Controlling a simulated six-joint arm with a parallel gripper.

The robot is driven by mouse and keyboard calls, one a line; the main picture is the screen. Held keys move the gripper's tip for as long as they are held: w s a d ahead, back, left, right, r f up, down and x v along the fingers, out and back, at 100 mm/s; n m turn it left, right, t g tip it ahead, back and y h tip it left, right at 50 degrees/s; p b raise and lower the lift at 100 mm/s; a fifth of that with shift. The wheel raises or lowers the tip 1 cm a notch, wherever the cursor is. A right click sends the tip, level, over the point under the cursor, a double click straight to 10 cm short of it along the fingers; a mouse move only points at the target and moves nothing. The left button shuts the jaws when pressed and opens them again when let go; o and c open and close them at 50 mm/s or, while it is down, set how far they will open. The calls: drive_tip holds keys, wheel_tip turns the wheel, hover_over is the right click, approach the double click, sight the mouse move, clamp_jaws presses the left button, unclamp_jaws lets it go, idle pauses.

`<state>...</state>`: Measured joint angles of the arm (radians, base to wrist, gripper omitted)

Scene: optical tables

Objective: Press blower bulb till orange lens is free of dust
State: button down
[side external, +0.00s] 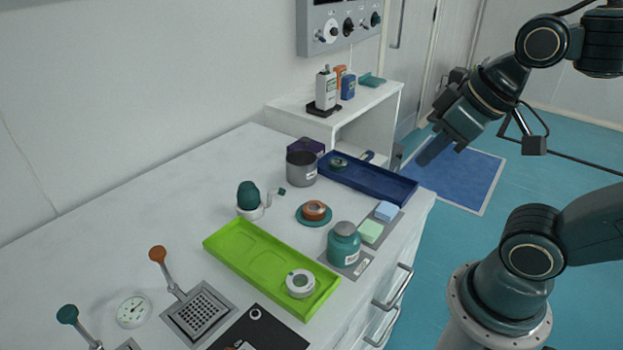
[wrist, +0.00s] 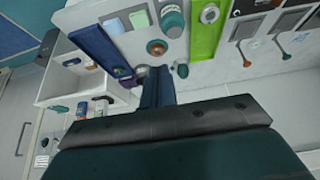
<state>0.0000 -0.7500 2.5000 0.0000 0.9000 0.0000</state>
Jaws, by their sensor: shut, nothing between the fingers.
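The blower bulb (side external: 248,194) is dark teal and sits upright in a white holder on the table; in the wrist view the bulb (wrist: 182,70) is just right of my fingers. The orange lens (side external: 314,209) lies on a round teal base to the right of the bulb, and it also shows in the wrist view (wrist: 157,47). Dust on it is too small to make out. My gripper (side external: 427,158) is shut and empty, raised beyond the table's right end, well away from both. Its fingers (wrist: 157,84) point toward the table.
A green tray (side external: 225,240) with a white ring lies in front. A teal jar (side external: 344,244), blue tray (side external: 395,188) and grey cup (side external: 301,170) stand around the lens. A white shelf (side external: 290,103) with bottles is behind. Levers stand at left.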

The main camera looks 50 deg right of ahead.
drive_tip(key=shift+w, duration=0.1)
idle(0.5)
drive_tip(key=m+t+y, duration=0.1)
drive_tip(key=m+t, duration=0.3)
drive_tip(key=m, duration=0.4)
hover_over(250, 187)
wheel_tip(250, 187, down, 7)
drive_tip(key=shift+f, duration=0.15)
drive_tip(key=shift+f, duration=4.2)
